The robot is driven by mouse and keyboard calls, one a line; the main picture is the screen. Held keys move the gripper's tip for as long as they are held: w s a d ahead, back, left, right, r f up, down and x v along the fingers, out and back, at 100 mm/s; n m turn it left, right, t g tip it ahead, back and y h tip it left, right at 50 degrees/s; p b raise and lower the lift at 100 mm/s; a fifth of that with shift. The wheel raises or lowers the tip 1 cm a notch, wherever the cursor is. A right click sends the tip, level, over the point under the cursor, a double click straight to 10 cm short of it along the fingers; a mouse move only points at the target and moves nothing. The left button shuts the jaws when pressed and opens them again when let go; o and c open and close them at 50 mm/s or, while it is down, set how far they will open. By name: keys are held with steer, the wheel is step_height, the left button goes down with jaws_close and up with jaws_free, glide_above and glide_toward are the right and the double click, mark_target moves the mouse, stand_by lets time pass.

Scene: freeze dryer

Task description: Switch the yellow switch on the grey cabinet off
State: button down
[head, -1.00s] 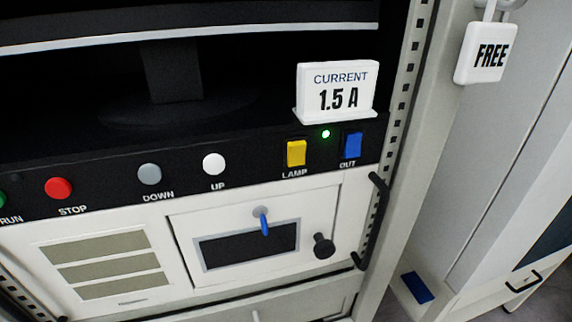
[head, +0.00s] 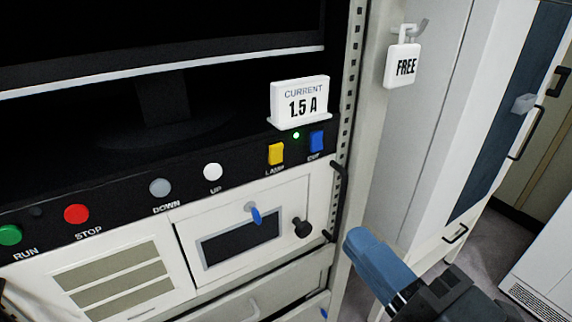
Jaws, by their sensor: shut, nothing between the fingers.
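The yellow switch (head: 276,153), labelled LAMP, is on the black control strip of the grey cabinet (head: 357,165). A small green light (head: 296,135) glows just above and to its right. A blue switch (head: 316,141), labelled OUT, is to the right of it. My gripper (head: 358,242) is at the lower right, its blue fingers together and empty, pointing up and left. In the picture it is below and to the right of the yellow switch, apart from it. Nothing hides the switch.
A white CURRENT 1.5 A sign (head: 300,102) stands just above the switches. A black handle (head: 338,200) and a black knob (head: 302,228) stick out below them. White, grey, red and green buttons are to the left. A FREE tag (head: 402,66) hangs on the right.

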steer(key=shift+a+r+n+y, duration=0.3)
steer(key=shift+a+r+n, duration=0.2)
steer(key=shift+r, duration=0.05)
steer(key=b, duration=0.2)
glide_toward(275, 152)
steer(key=x, duration=0.5)
steer(key=shift+w+a+r, duration=0.2)
steer(key=shift+w, duration=0.15)
steer(key=shift+w+a, duration=0.3)
steer(key=shift+w, duration=0.15)
steer(key=shift+f, duration=0.1)
